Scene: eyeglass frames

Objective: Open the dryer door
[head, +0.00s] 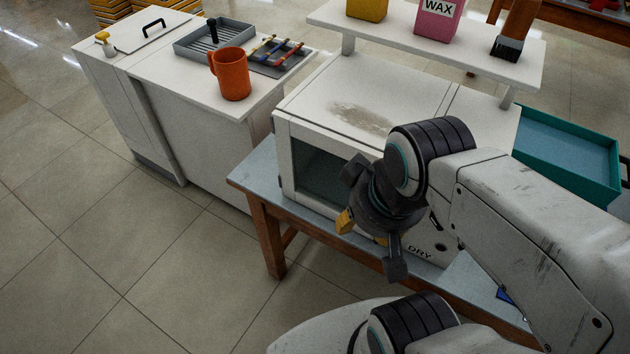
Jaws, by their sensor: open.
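The dryer (365,85) is a white box marked DRY on its front, standing on a table with wooden legs. Its door (318,172) has a dark glass pane in a white frame at the front left and looks closed. My gripper (370,243) is in front of the dryer, near the right side of the door, with its fingers spread apart and nothing between them. It hides the right part of the door and any handle there. I cannot tell whether it touches the door.
A white counter at left holds an orange mug (232,75), a grey tray (212,42) and small coloured tools. A shelf (440,40) above the dryer holds a pink WAX box (437,22) and a brush (513,35). A teal bin (570,160) is at right. The floor at front left is clear.

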